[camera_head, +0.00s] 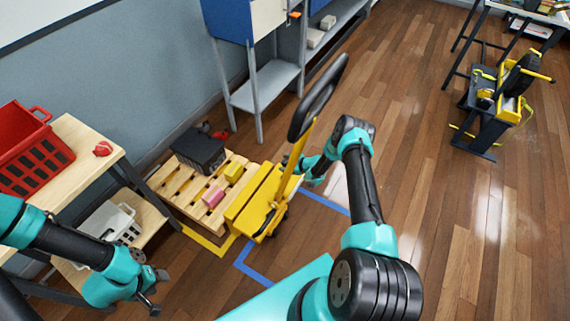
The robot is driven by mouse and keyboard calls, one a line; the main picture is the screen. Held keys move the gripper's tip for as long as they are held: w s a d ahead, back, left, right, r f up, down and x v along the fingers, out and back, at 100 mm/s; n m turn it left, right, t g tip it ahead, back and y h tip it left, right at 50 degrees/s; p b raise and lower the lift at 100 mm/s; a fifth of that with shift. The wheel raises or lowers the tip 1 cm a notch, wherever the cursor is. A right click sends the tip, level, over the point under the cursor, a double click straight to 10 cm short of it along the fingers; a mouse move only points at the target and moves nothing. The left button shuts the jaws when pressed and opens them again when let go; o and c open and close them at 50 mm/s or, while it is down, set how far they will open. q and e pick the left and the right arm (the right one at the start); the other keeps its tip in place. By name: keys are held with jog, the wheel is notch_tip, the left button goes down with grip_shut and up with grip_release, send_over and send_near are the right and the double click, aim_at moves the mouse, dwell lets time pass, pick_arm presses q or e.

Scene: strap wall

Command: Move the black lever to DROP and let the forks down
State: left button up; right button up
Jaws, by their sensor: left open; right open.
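A yellow pallet jack (262,203) stands at the right end of a wooden pallet (168,192). Its yellow shaft (293,165) leans up to a black loop handle (318,97). I cannot make out the black lever or any DROP marking. The forks are hidden by the pallet and the jack's body. My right gripper (291,162) is open beside the shaft, below the loop handle, and partly hidden behind it; I cannot tell whether it touches. My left gripper (157,288) is open and empty at the lower left, well away from the jack.
The pallet carries a black box (199,152), a yellow block (234,172) and a pink cylinder (213,197). A wooden shelf table (72,180) with a red basket (32,155) stands left. Blue tape (255,274) marks the floor. Floor to the right is largely clear.

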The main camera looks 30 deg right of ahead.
jog(key=shift+w+a+f, duration=0.1)
grip_shut()
dwell(0.7)
